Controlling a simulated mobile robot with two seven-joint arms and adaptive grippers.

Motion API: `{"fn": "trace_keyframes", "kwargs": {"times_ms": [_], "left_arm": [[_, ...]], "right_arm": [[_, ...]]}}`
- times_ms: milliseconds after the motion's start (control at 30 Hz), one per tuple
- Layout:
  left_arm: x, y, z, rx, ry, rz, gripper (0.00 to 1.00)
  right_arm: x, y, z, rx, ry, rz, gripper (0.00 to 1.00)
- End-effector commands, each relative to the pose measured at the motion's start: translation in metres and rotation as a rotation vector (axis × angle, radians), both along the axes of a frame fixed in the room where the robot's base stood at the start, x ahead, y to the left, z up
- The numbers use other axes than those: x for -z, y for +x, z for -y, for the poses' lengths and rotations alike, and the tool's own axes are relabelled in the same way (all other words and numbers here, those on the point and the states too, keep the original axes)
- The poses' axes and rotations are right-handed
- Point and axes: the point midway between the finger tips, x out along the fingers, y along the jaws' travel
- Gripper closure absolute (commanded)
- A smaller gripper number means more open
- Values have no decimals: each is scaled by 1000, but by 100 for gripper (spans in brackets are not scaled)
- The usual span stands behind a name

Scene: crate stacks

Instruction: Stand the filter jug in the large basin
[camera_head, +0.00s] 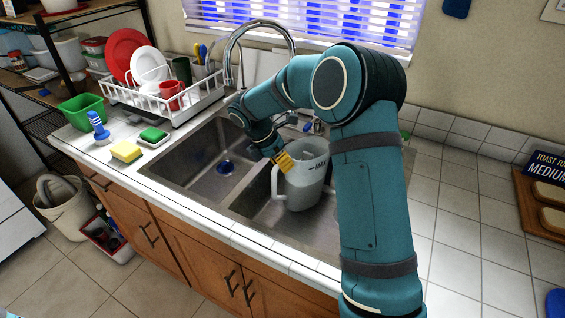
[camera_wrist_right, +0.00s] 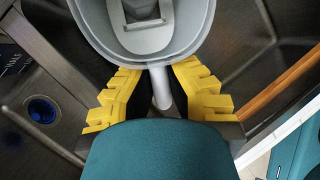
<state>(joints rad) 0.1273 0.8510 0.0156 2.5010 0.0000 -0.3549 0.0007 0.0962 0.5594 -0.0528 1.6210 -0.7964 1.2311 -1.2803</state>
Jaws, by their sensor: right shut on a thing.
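The steel sink has a left basin (camera_head: 190,165) with a blue drain and a right basin (camera_head: 262,213) behind and around the jug. My arm covers part of the right basin, so I cannot tell which is larger. Whether the jug's base touches the basin floor is unclear. My left gripper is not in view.
The faucet (camera_head: 258,30) arches behind the sink. A white dish rack (camera_head: 185,104) with plates and a red mug stands back left. A yellow sponge (camera_head: 125,151) and a green scrubber (camera_head: 153,135) lie left of the sink. The tiled counter (camera_head: 455,215) at right is mostly clear.

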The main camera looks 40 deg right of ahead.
Motion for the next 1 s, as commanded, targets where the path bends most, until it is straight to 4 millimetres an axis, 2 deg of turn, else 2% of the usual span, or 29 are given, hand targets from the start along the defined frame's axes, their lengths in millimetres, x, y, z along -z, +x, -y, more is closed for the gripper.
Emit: {"fn": "trace_keyframes", "kwargs": {"times_ms": [133,167,200,233,533,667,767,1000], "left_arm": [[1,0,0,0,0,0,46],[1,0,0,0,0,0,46],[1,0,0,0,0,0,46],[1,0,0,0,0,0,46],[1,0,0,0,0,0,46],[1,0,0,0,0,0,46],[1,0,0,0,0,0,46],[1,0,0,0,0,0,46]], "right_arm": [[2,0,0,-1,-1,1,100],[2,0,0,0,-1,1,78],[2,0,0,0,-1,1,64],[2,0,0,0,-1,1,60],[3,0,0,0,0,-1,60],[-3,1,-2,-1,-1,1,60],[-15,5,-7,-2,-1,4,60],[-58,14,-27,-2,-1,5,60]]}}
